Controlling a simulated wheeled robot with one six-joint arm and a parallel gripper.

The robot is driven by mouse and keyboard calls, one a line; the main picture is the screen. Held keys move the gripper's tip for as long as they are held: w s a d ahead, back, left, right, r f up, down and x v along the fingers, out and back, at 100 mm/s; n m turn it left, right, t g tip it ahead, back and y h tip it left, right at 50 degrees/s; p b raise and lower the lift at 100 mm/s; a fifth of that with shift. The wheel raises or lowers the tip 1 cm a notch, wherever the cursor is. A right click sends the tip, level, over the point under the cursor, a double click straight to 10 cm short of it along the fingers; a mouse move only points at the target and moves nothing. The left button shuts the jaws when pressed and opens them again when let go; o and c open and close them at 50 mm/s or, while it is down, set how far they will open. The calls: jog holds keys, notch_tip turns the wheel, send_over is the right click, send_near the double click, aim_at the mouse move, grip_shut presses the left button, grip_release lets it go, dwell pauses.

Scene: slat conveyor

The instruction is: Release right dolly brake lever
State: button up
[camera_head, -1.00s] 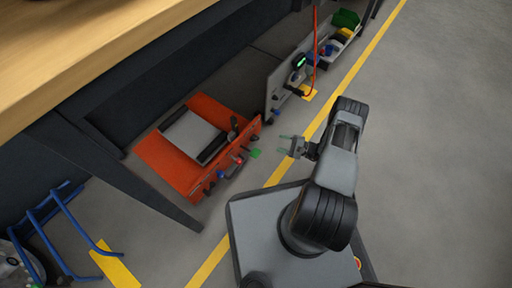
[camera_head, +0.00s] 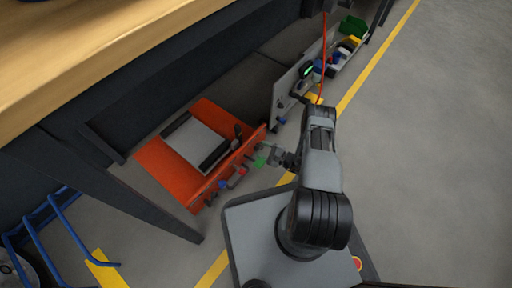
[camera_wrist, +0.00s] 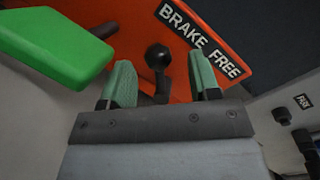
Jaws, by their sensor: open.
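The orange dolly (camera_head: 150,155) sits low beneath the bench; its orange face also shows in the wrist view (camera_wrist: 235,35). A black plate (camera_wrist: 208,47) on that face reads BRAKE and FREE. A black ball-topped lever (camera_wrist: 157,57) stands upright in front of the face, left of the word FREE. My gripper (camera_wrist: 161,85) is open, with its green finger pads either side of the lever in the picture. I cannot tell whether they touch it; its lower part is hidden by the gripper. In the head view my gripper (camera_head: 271,155) is at the dolly's right front corner.
A green paddle (camera_wrist: 60,45) is close on the left in the wrist view. A grey panel (camera_wrist: 295,100) with black knobs is at the right. Blue and red knobs (camera_head: 232,177) line the dolly's front. Open floor (camera_head: 430,180) lies to the right.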

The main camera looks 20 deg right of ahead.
jog(key=shift+w+a, duration=0.45)
jog(key=shift+a, duration=0.1)
grip_shut()
